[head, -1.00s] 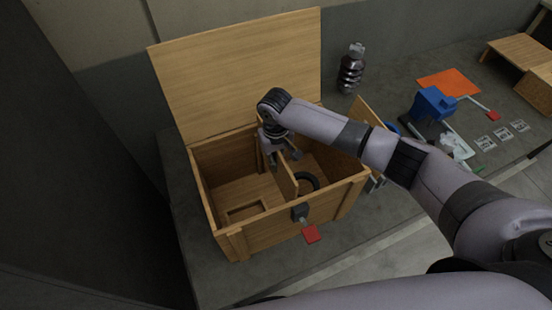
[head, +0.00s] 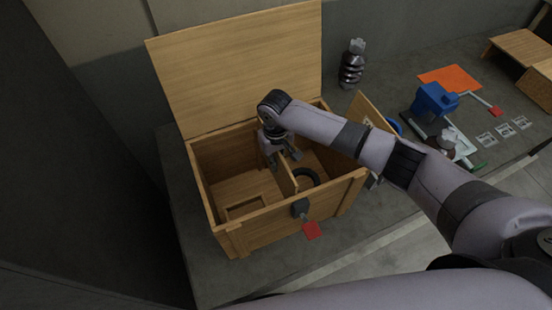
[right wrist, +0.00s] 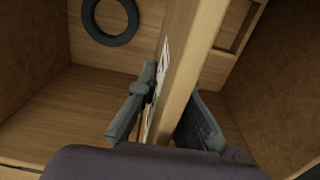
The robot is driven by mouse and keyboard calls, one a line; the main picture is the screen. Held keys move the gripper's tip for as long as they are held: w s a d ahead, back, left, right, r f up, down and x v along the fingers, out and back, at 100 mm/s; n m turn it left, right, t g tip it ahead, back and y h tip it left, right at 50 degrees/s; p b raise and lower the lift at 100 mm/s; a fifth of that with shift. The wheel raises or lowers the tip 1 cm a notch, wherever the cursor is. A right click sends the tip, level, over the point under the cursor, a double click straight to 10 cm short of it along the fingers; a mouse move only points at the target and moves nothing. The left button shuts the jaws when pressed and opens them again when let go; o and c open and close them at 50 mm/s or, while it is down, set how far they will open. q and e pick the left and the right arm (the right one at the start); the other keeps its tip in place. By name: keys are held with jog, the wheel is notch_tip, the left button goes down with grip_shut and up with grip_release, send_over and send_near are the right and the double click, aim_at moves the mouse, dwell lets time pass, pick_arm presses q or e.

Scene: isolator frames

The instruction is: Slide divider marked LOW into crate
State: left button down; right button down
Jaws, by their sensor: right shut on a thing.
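The wooden crate (head: 275,231) stands on the grey bench with its lid (head: 235,65) raised. My right gripper (head: 283,158) reaches down inside it and is shut on a thin wooden divider (head: 288,181). In the right wrist view the fingers (right wrist: 168,118) pinch the divider (right wrist: 183,65) from both sides. The divider stands upright between the crate's two halves. A pale label shows on its left face, too oblique to read. Whether its edges sit in slots, and its lower edge, I cannot tell. My left gripper is out of view.
A black ring (head: 305,179) lies in the right half of the crate, close to the divider. A wooden panel (head: 371,111) stands at the crate's right. A ribbed insulator (head: 352,65) and blue object (head: 434,101) stand on the bench.

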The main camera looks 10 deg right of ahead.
notch_tip(320, 180, down, 13)
jog(key=b, duration=0.7)
jog(key=shift+b, duration=0.3)
dwell(3.5)
jog(key=c, duration=1.7)
grip_release()
jog(key=shift+r, duration=0.1)
jog(key=shift+o, duration=0.2)
jog(key=shift+r, duration=0.1)
notch_tip(320, 180, up, 12)
